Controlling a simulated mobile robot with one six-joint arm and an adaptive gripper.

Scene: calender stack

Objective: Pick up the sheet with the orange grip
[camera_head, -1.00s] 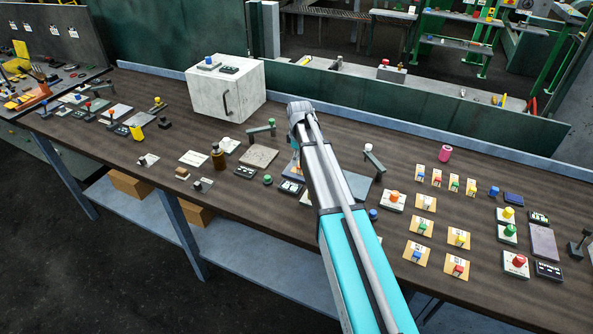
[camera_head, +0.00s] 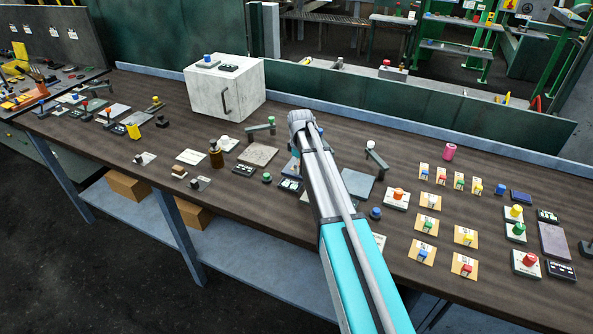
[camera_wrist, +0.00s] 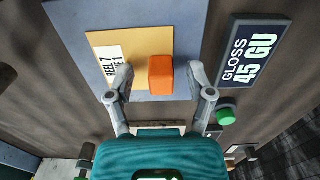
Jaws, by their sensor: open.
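In the wrist view, an orange block grip (camera_wrist: 160,76) stands on a yellow sheet (camera_wrist: 109,41) with a white label that reads "REEL 7" in part. The sheet lies on a blue-grey plate (camera_wrist: 75,28). My gripper (camera_wrist: 160,72) is open, with one finger on each side of the orange grip and a visible gap to it on both sides. I cannot tell how far the fingertips are above the sheet. In the head view, my arm hides the gripper and the sheet.
A dark "GLOSS 45 GU" display (camera_wrist: 252,54) and a green button (camera_wrist: 226,115) lie right of the gripper. In the head view, a white cabinet (camera_head: 205,92) stands behind left. Several small cards with coloured grips, including a red-grip card (camera_head: 463,270), lie to the right.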

